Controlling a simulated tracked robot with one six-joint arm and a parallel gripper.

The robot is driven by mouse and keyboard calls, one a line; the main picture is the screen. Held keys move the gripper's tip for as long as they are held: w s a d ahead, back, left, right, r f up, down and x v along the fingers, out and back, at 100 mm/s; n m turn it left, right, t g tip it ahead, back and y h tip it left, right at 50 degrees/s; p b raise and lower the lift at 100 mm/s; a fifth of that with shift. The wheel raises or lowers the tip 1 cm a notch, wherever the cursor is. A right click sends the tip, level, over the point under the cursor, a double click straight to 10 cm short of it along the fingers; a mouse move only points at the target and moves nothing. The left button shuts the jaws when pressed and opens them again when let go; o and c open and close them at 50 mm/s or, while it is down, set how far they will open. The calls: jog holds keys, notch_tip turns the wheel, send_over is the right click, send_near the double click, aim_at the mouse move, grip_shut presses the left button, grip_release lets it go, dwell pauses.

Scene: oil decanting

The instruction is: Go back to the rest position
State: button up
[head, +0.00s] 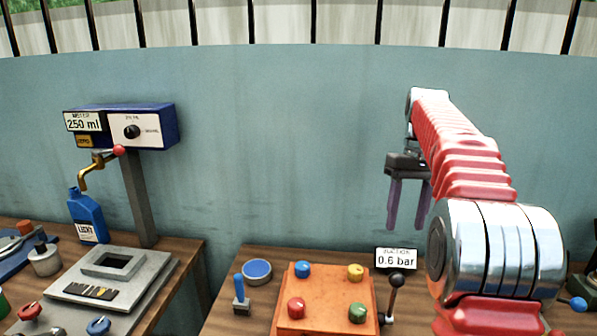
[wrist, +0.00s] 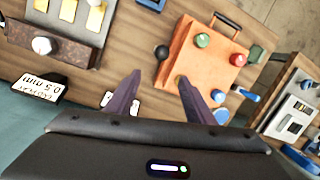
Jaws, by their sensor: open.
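My gripper (head: 409,200) hangs above the right bench in the head view, with its two purple fingers pointing down and apart. It is open with nothing between the fingers. In the wrist view the gripper (wrist: 158,88) also shows both fingers spread over the bench. My red ribbed arm reaches it from the lower right of the head view. The gripper is beside and above the "0.6 bar" sign (head: 396,259), touching nothing that I can see.
An orange box (head: 325,318) with coloured knobs sits below the gripper, beside a black-knobbed lever (head: 396,281). A blue round lid (head: 257,270) and blue switch (head: 240,294) are left of it. The left bench holds a blue dispenser (head: 158,112) and blue bottle (head: 87,214). A gap separates the benches.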

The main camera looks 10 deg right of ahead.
notch_tip(320, 180, down, 7)
jog(key=m+t, duration=0.1)
jog(key=m, duration=0.1)
jog(key=s+a+f+n+t, duration=0.1)
jog(key=s+a+t, duration=0.2)
jog(key=s+a, duration=0.6)
jog(key=s+a+f+n+t+h, duration=0.1)
jog(key=s+a+t, duration=0.2)
jog(key=s+a, duration=0.7)
jog(key=s, duration=0.7)
jog(key=shift+a+f, duration=0.2)
dwell(1.3)
